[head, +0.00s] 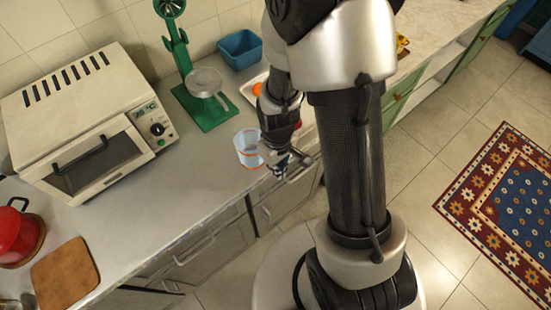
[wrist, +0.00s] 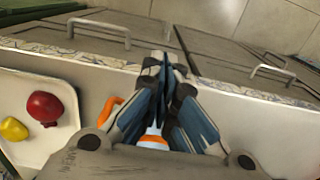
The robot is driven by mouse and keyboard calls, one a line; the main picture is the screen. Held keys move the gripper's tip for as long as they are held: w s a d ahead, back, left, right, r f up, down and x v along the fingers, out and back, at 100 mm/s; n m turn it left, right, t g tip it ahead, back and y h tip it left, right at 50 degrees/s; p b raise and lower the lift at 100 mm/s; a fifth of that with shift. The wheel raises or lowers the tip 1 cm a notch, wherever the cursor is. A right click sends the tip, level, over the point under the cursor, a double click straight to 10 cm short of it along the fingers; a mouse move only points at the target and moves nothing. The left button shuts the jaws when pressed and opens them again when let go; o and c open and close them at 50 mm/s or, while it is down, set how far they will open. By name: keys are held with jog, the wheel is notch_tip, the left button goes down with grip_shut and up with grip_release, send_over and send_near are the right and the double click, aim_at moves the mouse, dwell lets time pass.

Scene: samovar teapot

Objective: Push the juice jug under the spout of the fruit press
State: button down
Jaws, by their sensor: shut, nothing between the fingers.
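The juice jug (head: 247,150) is clear and bluish with orange trim. It stands upright on the grey counter, in front of the press. The green fruit press (head: 181,52) stands on its green base (head: 203,112) towards the wall, with a metal bowl (head: 205,82) on it. My gripper (head: 290,168) is shut and empty, just right of the jug, near the counter's front edge. In the wrist view its fingers (wrist: 167,75) point towards that edge. An orange handle (wrist: 110,108) shows beside them, and the jug is mostly hidden behind them. I cannot tell whether they touch it.
A white tray (wrist: 25,105) with a red fruit (wrist: 45,107) and a yellow fruit (wrist: 13,129) lies near my gripper. A blue bin (head: 241,50) stands behind. A toaster oven (head: 88,125) stands left.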

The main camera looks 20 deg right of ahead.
jog(key=shift+w+a+f+b, duration=0.2)
jog(key=shift+w+f, duration=0.35)
jog(key=shift+w, duration=0.1)
jog(key=shift+w+a+f+b, duration=0.2)
jog(key=shift+w+f+b, duration=0.05)
jog(key=shift+w+f, duration=0.4)
jog(key=shift+w+a+f+b, duration=0.2)
jog(key=shift+w+f, duration=0.3)
jog(key=shift+w, duration=0.15)
